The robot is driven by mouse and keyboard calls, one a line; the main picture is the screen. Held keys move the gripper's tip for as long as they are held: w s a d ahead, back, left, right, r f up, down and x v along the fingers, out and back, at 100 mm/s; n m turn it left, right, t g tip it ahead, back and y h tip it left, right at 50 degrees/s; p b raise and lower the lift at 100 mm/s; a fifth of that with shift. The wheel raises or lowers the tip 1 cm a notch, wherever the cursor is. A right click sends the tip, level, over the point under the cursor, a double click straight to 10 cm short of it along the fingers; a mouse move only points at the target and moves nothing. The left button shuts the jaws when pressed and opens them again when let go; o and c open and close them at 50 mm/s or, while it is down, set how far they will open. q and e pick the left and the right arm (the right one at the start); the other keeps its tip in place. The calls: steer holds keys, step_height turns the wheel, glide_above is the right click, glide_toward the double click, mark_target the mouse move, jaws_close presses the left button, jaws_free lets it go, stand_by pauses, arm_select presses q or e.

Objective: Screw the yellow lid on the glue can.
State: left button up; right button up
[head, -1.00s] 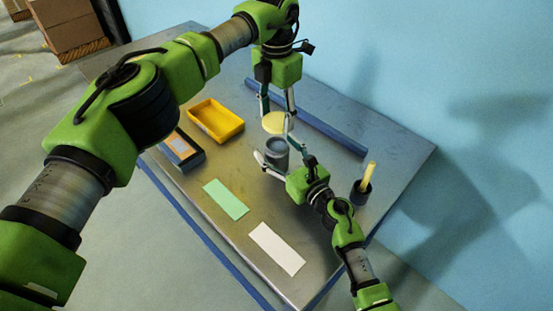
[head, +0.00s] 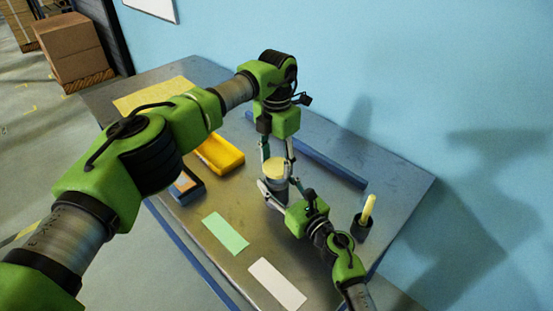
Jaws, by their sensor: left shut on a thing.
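The yellow lid (head: 274,170) is between the fingertips of my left gripper (head: 277,162), which points down from above and is shut on it. The grey glue can (head: 275,184) stands upright on the table directly under the lid. The lid looks to be at the can's mouth; whether it is seated on the thread I cannot tell. My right gripper (head: 278,188) comes from the front right with its fingers either side of the can, seemingly shut on it. Part of the can is hidden by these fingers.
On the metal table (head: 330,225) are a yellow tray (head: 232,162), a dark blue box (head: 189,195), a green card (head: 226,233) and a white card (head: 277,283). A blue bar (head: 325,163) lies behind the can. A dark cup with a yellow-handled tool (head: 365,215) stands right.

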mark_target(279, 188)
arm_select(q)
steer(key=shift+f, duration=0.4)
steer(key=shift+f, duration=0.9)
steer(key=shift+f, duration=0.75)
steer(key=shift+c, duration=0.3)
steer(key=m, duration=0.4)
stand_by(1.1)
steer(key=o, duration=0.8)
steer(key=shift+o, duration=0.2)
